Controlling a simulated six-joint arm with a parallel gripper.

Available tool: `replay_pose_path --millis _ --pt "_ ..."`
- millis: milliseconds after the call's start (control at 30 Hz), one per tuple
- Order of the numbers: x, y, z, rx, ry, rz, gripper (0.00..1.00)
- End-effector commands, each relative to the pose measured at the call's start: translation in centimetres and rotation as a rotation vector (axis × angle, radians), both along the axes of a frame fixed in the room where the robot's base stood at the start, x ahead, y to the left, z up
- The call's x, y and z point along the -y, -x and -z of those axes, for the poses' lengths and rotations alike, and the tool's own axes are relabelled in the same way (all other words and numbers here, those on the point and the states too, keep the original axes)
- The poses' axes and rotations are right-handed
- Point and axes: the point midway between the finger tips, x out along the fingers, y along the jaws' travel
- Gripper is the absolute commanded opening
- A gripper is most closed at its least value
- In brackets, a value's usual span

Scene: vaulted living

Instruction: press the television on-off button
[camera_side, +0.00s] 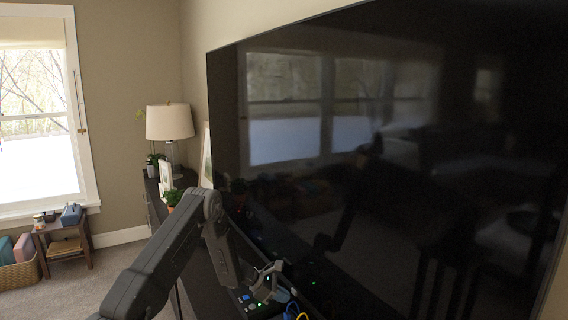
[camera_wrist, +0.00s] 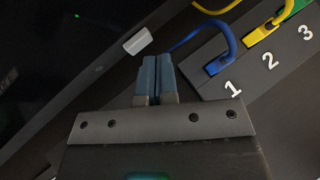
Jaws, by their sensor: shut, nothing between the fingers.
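The television (camera_side: 400,150) is a large, dark, glossy screen on the wall, filling the right of the side view. Its dark surface also shows at the left of the wrist view (camera_wrist: 60,60). A small pale grey block (camera_wrist: 138,40) sits along its lower edge; it may be the on-off button, but no marking shows. My gripper (camera_wrist: 156,58) is shut and empty, its blue-grey fingertips just short of the pale block, with a small gap visible. In the side view my gripper is low in front of the screen, and the button cannot be made out there.
A dark panel (camera_wrist: 262,68) numbered 1, 2 and 3 lies right of my fingers, with a blue cable (camera_wrist: 228,45), a yellow cable (camera_wrist: 262,32) and a green plug (camera_wrist: 291,9). A lamp (camera_side: 169,122) and plants stand on a cabinet behind my arm.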

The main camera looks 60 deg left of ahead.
Motion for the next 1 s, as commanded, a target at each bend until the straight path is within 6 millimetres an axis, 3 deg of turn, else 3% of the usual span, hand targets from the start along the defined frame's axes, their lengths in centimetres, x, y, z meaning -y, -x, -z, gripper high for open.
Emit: replay_pose_path --millis 1000 --pt "-0.02 -0.91 -0.02 0.000 0.000 0.000 0.00"
